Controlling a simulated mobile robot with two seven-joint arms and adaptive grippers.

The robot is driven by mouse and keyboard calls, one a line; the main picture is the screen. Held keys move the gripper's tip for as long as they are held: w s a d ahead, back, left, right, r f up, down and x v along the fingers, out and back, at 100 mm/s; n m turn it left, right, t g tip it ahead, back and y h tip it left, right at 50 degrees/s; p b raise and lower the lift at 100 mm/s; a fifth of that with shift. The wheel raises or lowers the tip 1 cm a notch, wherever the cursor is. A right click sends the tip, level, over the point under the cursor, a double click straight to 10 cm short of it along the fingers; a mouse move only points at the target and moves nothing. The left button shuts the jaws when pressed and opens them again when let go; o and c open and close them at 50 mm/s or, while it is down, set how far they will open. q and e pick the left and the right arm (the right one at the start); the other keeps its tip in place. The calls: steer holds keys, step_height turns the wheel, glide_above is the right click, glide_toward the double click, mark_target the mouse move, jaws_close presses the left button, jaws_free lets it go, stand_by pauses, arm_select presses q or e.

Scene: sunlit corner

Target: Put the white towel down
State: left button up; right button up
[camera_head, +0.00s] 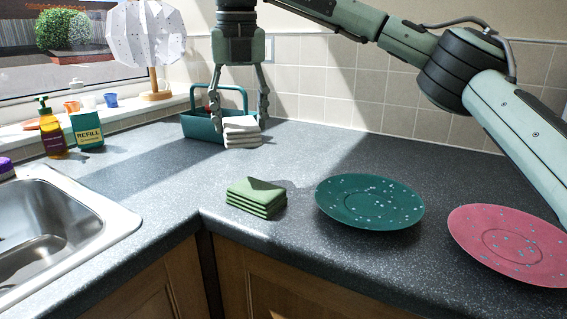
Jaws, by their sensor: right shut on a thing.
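The white towel (242,133) is folded into a layered stack at the back of the dark counter, beside the front right of the teal caddy (203,126). My right gripper (239,116) points straight down over it, its fingers at the towel's left and right sides, shut on it. The towel's lower layers appear to be at counter height; I cannot tell if they press on the counter. My left gripper is not in view.
A folded green towel (256,197) lies near the counter's front corner. A teal plate (370,202) and a pink plate (514,244) lie to the right. The sink (112,222), a soap bottle (53,136) and a refill pack (87,129) are left. Speckled counter between is clear.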

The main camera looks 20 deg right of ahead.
steer(key=d+f, duration=0.2)
steer(key=d, duration=0.1)
steer(key=w+d+f, duration=0.1)
steer(key=d+f, duration=0.1)
steer(key=d, duration=0.2)
steer(key=w+d+f, duration=0.1)
steer(key=d+f, duration=0.1)
steer(key=d, duration=0.1)
steer(key=shift+d+f, duration=0.15)
steer(key=shift+f, duration=1.1)
steer(key=shift+f+b, duration=0.85)
steer(key=shift+f, duration=0.05)
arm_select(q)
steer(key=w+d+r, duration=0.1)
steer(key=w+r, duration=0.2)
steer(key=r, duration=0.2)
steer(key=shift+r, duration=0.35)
